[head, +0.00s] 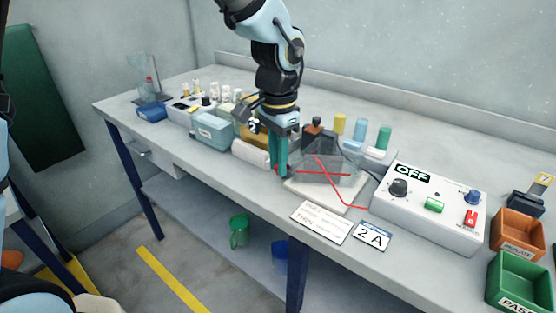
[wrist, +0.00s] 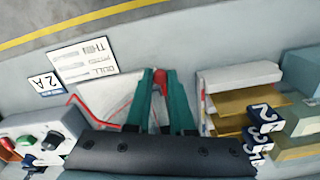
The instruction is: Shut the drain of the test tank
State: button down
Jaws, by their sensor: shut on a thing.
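The test tank (head: 335,176) is a small clear box on a white base near the bench's front edge. My gripper (head: 282,172) points down at the tank's left side. Its teal fingers are closed around a small red part, which looks like the drain handle (wrist: 160,76) in the wrist view. In the head view the fingers mostly hide this part. Whether the drain is open or shut cannot be told. The tank's white base (wrist: 105,92) lies left of the fingers in the wrist view.
A white control box (head: 430,208) reading OFF stands to the right, with a red wire by the tank. A "2 A" card (head: 372,236) and a printed card (head: 320,222) lie in front. Boxes (head: 212,133) crowd the left. Orange (head: 517,232) and green trays (head: 519,283) stand far right.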

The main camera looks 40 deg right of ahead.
jog(key=c, duration=0.8)
grip_release()
jog(key=shift+r, duration=0.1)
notch_tip(320, 180, up, 11)
jog(key=shift+f+b, duration=0.2)
jog(key=shift+b, duration=0.4)
jog(key=w+a+f+n, duration=0.35)
jog(key=w+a, duration=0.25)
jog(key=a, duration=0.2)
jog(key=w+a+f+n, duration=0.2)
jog(key=w+a+n, duration=0.2)
jog(key=w+a, duration=0.35)
jog(key=a+f+n, duration=0.1)
jog(key=a+n, duration=0.2)
jog(key=a, duration=0.4)
jog(key=a+f+n+t, duration=0.1)
jog(key=a+f+n, duration=0.1)
jog(key=a, duration=0.6)
jog(key=a+f+n, duration=0.2)
jog(key=a+n, duration=0.3)
jog(key=a, duration=0.3)
jog(key=shift+s+a+t, duration=0.1)
jog(key=shift+a+t, duration=0.05)
jog(key=shift+t, duration=0.15)
